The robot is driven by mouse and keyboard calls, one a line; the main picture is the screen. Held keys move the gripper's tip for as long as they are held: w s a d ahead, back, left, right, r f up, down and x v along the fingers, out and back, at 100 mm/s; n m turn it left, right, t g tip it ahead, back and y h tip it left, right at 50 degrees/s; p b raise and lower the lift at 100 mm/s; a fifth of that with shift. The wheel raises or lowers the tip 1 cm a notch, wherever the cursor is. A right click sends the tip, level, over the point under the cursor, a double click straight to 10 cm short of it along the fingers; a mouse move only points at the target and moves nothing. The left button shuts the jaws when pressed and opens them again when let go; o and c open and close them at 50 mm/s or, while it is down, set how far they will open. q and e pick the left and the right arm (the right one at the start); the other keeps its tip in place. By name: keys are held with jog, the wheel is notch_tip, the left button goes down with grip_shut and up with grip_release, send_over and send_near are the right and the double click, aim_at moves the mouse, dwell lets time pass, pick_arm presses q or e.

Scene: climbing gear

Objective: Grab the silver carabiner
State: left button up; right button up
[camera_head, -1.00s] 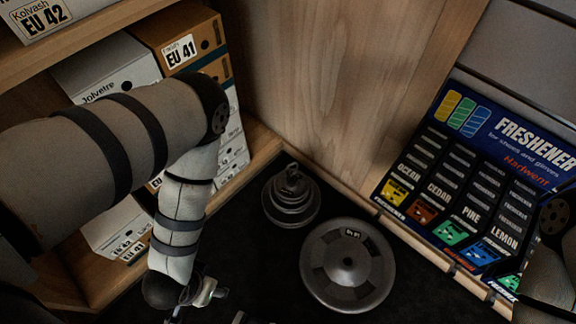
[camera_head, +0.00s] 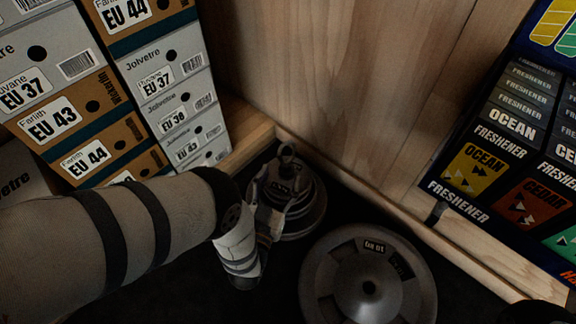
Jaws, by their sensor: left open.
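I cannot make out a silver carabiner clearly in the head view. A dark stack of round weights (camera_head: 312,213) with a ring-like top piece (camera_head: 287,152) stands on the black floor against the wooden panel. My left gripper (camera_head: 281,186) is open at the near left side of this stack, its fingers just below the top piece and overlapping the stack in the picture. I cannot tell whether they touch it. The gripper and forearm hide part of the stack's left side. My right gripper is not in view.
A large round weight plate (camera_head: 340,268) lies on the floor just right of my left gripper. Shoe boxes (camera_head: 150,60) are stacked at the left, beside my arm.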

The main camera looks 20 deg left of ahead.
aim_at(286, 169)
pick_arm(q)
jog(key=w+b, duration=0.2)
jog(key=w, duration=0.2)
jog(key=shift+w, duration=0.4)
jog(key=shift+w+a, duration=0.1)
jog(key=shift+w, duration=0.25)
grip_shut()
jog(key=shift+r, duration=0.1)
